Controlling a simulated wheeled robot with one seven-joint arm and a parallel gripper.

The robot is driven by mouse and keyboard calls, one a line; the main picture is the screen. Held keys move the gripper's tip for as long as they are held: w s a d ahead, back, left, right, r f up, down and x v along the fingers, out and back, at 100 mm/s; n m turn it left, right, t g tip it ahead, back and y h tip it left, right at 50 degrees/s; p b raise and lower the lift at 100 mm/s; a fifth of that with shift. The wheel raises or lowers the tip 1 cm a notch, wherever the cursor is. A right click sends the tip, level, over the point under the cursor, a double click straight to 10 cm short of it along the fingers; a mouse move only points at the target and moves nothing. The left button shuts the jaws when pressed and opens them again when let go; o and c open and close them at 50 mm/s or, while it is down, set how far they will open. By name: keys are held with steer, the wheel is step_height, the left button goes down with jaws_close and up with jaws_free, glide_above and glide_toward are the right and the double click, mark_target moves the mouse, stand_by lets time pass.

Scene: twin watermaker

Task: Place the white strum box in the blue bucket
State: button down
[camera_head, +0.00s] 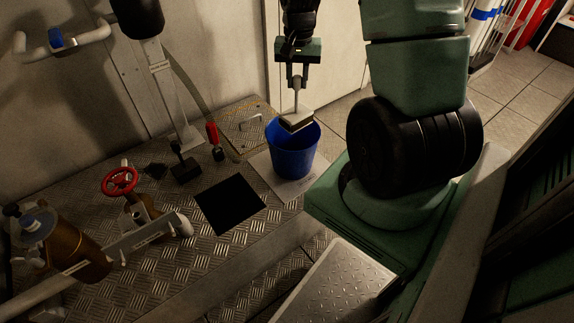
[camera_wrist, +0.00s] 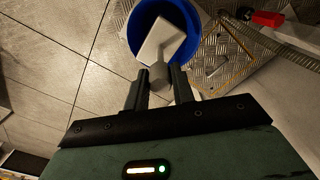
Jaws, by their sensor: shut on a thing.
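The white strum box (camera_head: 297,120) hangs from my gripper (camera_head: 293,84) by its upright stem in the head view. The box is over the mouth of the blue bucket (camera_head: 292,153), with its lower edge near or just inside the rim; the exact depth is hard to tell. In the wrist view, my gripper (camera_wrist: 160,92) is shut on the grey stem of the strum box (camera_wrist: 163,40). The box's flat white body lies in front of the open mouth of the blue bucket (camera_wrist: 133,32). The bucket stands upright and its bottom is mostly hidden.
The bucket stands on a pale sheet (camera_head: 262,163) on the checker-plate deck. A dark square opening (camera_head: 229,204) lies to its left. A wall is behind the bucket.

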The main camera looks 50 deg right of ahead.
mark_target(293, 111)
steer(key=f+b, duration=0.2)
steer(key=f, duration=0.1)
steer(key=f+b, duration=0.2)
steer(key=f, duration=0.1)
steer(key=w+f+b, duration=0.1)
steer(key=f+b, duration=0.1)
steer(key=f, duration=0.1)
steer(key=shift+f, duration=0.15)
step_height(293, 111, down, 10)
steer(key=b, duration=0.5)
steer(key=shift+f, duration=0.25)
steer(key=c, duration=1.2)
jaws_free()
steer(key=shift+o, duration=0.2)
